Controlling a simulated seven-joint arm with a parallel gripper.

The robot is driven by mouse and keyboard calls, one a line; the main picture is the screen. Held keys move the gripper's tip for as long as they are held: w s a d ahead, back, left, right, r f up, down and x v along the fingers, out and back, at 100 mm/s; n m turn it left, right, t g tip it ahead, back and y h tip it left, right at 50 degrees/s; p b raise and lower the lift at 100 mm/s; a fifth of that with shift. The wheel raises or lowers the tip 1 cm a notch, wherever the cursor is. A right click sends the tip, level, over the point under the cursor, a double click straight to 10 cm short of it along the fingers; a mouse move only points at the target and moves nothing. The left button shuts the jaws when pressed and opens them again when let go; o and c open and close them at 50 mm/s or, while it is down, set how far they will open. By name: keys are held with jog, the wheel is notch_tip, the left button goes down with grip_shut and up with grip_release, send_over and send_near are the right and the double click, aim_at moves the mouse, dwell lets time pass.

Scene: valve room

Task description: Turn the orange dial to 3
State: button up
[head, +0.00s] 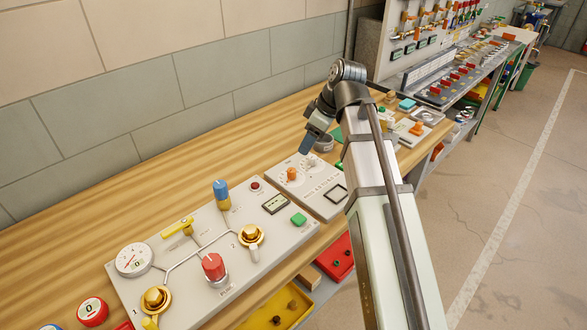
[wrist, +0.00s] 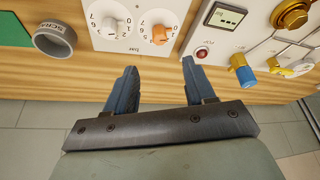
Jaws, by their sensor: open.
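The orange dial (wrist: 160,34) is a small knob on a white panel with numbers printed around it, upside down in the wrist view. Its pointer is too small to read for certain. A similar white dial (wrist: 108,27) sits to its left in that view. In the head view the orange dial (head: 291,174) stands on the small light panel. My gripper (wrist: 158,66) is open and empty, its two blue fingers apart from the dial, which appears beyond the gap between them. In the head view my gripper (head: 305,150) is above and behind the dial panel.
A larger panel (head: 195,255) adjoins it, with gold knobs, a red knob, a blue-topped knob (head: 221,193), a gauge (head: 134,259) and a green button (head: 299,219). A grey ring labelled SCRAP (wrist: 54,40) stands near the dials. Bare wooden bench (head: 150,195) lies behind.

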aim_at(292, 170)
jog(key=x, duration=1.2)
jog(key=shift+w+a+f, duration=0.15)
jog(key=shift+a+f, duration=0.05)
jog(key=shift+f, duration=0.05)
jog(key=shift+c, duration=0.2)
grip_shut()
